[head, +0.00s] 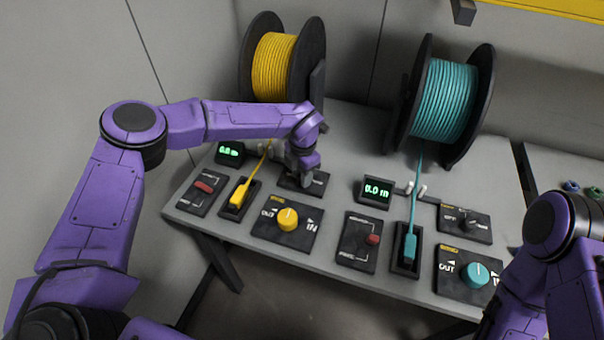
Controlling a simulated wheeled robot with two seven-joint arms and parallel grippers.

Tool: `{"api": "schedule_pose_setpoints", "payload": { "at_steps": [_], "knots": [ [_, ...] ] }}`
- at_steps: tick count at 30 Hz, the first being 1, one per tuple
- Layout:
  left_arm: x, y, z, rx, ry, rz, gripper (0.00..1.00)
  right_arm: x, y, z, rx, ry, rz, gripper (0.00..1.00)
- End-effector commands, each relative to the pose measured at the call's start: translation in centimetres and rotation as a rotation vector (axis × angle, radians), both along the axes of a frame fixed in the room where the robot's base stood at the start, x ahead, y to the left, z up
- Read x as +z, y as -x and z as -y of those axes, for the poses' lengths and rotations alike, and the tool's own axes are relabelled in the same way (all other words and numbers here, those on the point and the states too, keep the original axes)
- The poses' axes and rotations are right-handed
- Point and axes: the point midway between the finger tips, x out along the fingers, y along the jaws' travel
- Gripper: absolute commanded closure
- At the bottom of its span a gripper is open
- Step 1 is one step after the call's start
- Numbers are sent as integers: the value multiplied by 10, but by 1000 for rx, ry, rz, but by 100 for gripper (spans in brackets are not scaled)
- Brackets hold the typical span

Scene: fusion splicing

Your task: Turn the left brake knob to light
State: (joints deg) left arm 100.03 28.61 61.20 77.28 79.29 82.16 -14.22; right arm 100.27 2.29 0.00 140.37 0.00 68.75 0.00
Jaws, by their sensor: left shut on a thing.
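The left brake knob's black panel (317,187) sits on the table behind the yellow IN/OUT dial. My left gripper (305,178) points down over this panel and is shut on the left brake knob. The knob itself is hidden by the gripper, so its setting cannot be read. The matching right brake knob (469,219) is in plain view on its own panel at the right. My right arm comes in at the lower right, and its gripper is out of view.
A yellow spool (273,68) and a teal spool (445,88) stand at the back. In front are a yellow dial (288,219), a teal dial (475,273), a red left switch (205,186), a red right switch (373,239) and two green displays (376,191).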

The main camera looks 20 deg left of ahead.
Motion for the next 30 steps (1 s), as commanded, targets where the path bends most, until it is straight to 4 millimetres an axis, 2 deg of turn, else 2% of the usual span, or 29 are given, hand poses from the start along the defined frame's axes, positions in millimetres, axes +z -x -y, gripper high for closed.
{"api": "schedule_pose_setpoints", "payload": {
  "at_steps": [4,5,6,7,17,20,27,30],
  "knots": [
    [2,-2,0,1,0,6,95,0,0,0,0,0,0,57],
    [2,-2,0,1,0,6,58,0,0,0,0,0,0,57],
    [2,-2,0,1,1,4,45,0,0,0,0,0,0,57],
    [2,-1,0,1,1,4,39,0,0,0,0,0,0,57],
    [5,-1,0,1,0,4,39,-1,0,0,0,0,0,57],
    [20,-1,0,2,1,7,39,-6,0,0,0,0,0,57],
    [77,0,2,2,0,7,39,-17,0,0,0,0,0,57],
    [94,0,2,2,0,6,39,-19,0,0,0,0,0,57]
  ]
}}
